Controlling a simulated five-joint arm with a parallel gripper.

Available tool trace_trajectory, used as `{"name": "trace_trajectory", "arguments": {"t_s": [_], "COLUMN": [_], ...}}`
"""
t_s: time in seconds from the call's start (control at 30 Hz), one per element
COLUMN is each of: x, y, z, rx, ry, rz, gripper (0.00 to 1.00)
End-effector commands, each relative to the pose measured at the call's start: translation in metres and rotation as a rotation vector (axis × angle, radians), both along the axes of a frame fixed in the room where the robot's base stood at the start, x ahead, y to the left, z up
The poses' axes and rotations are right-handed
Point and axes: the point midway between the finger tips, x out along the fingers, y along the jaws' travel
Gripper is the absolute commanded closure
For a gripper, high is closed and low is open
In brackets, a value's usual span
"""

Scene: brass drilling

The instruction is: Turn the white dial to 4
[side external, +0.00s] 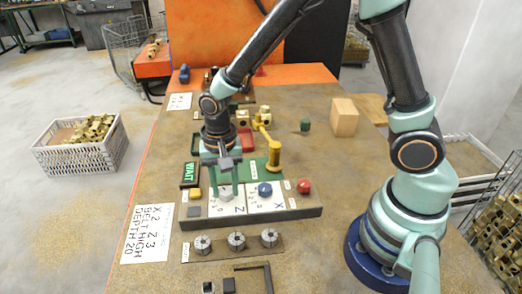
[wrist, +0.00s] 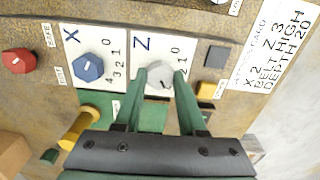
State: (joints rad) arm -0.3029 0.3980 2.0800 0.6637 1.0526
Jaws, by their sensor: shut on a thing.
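The white dial (wrist: 158,78) sits on the white panel marked Z, with small numbers beside it. It also shows in the side external view (side external: 225,191), below my gripper. My gripper (wrist: 160,82) is shut on the white dial, one green finger on each side of it. Its fingers also show in the side external view (side external: 226,180). The dial's pointer direction is too small and partly covered to read surely.
A blue dial (wrist: 88,68) on the X panel and a red knob (wrist: 17,61) are beside it. A yellow handle (wrist: 80,127) stands close to my gripper. A dark square button (wrist: 215,57) and a yellow button (wrist: 206,90) lie on the other side. A printed card (side external: 148,232) lies on the table.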

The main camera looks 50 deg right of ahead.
Motion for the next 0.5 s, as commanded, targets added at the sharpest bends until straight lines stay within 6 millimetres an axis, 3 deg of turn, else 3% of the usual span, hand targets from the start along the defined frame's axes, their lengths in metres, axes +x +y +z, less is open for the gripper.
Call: {"name": "trace_trajectory", "arguments": {"t_s": [0.33, 0.37, 0.4, 0.5], "x": [0.0002, 0.0002, 0.0002, 0.0002], "y": [-0.0001, -0.0001, -0.0001, -0.0001], "z": [0.0015, 0.0015, 0.0014, 0.0010], "rx": [0.000, 0.000, 0.000, 0.000], "ry": [0.000, 0.000, 0.000, 0.000], "rz": [-0.002, -0.001, -0.001, -0.001], "gripper": [1.00, 0.49, 0.33, 0.30]}}
